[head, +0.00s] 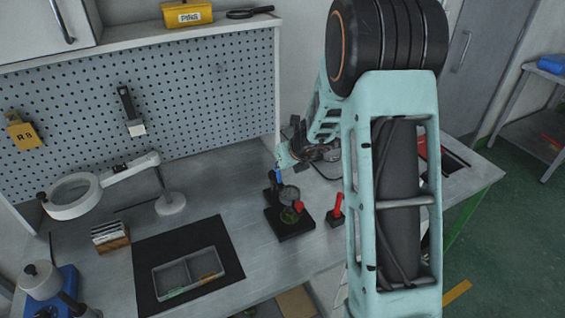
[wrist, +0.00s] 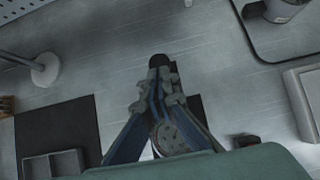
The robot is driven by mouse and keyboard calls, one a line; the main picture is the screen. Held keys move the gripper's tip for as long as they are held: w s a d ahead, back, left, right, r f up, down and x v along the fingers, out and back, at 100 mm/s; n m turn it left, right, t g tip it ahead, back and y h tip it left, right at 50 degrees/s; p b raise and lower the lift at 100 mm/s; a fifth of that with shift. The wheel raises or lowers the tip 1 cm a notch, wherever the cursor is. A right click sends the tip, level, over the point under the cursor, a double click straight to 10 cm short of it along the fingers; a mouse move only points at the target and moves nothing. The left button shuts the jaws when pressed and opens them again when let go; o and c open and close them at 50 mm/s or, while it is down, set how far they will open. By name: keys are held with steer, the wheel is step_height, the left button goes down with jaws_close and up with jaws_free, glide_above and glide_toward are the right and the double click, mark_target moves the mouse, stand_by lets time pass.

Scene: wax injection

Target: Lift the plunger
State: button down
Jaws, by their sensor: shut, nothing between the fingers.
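A small press-like device stands on a black base (head: 290,229) in the middle of the bench. It has a round grey disc (head: 289,195), a dark upright post and a red knob (head: 299,206). I cannot clearly tell which part is the plunger. My gripper (head: 278,178) is just above the rear of this device, fingers pointing down. In the wrist view the fingers (wrist: 157,98) are shut with nothing between them. The grey disc (wrist: 170,137) shows below the fingers, and a black rounded part (wrist: 158,62) shows beyond their tips. Contact cannot be told.
A red-handled tool (head: 336,207) stands close to the right of the device. A dark mat (head: 150,254) with a divided tray (head: 158,284) lies to the left. A magnifier lamp (head: 72,196) stands further left. A pegboard (head: 190,90) rises behind; bare bench separates mat and device.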

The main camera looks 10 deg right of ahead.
steer(key=shift+w+a, duration=0.15)
steer(key=shift+w, duration=0.55)
steer(key=shift+r, duration=0.1)
steer(key=shift+r+p, duration=0.7)
steer(key=shift+p, duration=0.15)
steer(key=shift+r, duration=0.1)
